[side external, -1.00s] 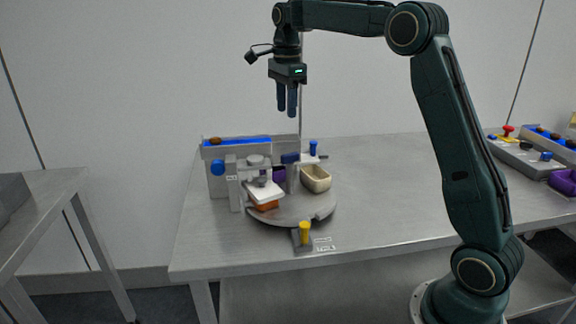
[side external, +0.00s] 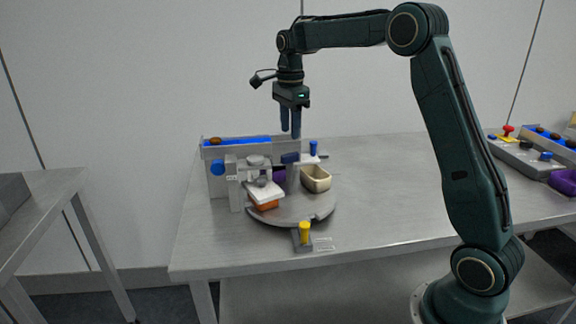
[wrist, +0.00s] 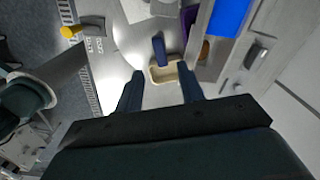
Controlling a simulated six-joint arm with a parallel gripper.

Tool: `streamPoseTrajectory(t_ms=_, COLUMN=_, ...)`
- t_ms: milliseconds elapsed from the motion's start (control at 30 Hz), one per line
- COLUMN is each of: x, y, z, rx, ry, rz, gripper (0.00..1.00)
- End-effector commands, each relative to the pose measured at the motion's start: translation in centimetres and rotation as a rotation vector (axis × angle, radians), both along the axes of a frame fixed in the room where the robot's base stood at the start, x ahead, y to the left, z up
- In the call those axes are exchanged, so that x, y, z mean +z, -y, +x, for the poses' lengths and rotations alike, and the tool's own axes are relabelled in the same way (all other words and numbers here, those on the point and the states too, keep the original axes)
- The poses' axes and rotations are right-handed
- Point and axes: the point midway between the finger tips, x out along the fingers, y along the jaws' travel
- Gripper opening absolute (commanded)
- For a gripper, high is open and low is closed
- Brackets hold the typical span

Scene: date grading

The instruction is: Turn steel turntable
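The steel turntable (side external: 280,215) is a round grey disc on the table. It carries a cream tray (side external: 318,181), a purple tray (side external: 279,175) and an orange tray (side external: 264,205). A central post with a dark blue knob (side external: 290,158) stands up from it; the knob also shows in the wrist view (wrist: 159,50). My gripper (side external: 291,134) hangs pointing down, just above and behind the knob in the side view, apart from it. Its two fingers (wrist: 161,85) are spread with nothing between them but the cream tray below.
A yellow-topped lever (side external: 304,232) stands at the turntable's front edge.

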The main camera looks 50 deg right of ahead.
Motion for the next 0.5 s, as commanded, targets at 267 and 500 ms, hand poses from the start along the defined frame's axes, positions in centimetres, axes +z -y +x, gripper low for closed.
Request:
streamPoseTrajectory(t_ms=267, x=-4.4, y=0.0, z=0.0, rx=0.0, ry=-0.003, rz=0.001, gripper=0.38)
streamPoseTrajectory(t_ms=500, x=-6.8, y=0.0, z=0.0, rx=0.0, ry=-0.003, rz=0.001, gripper=0.38)
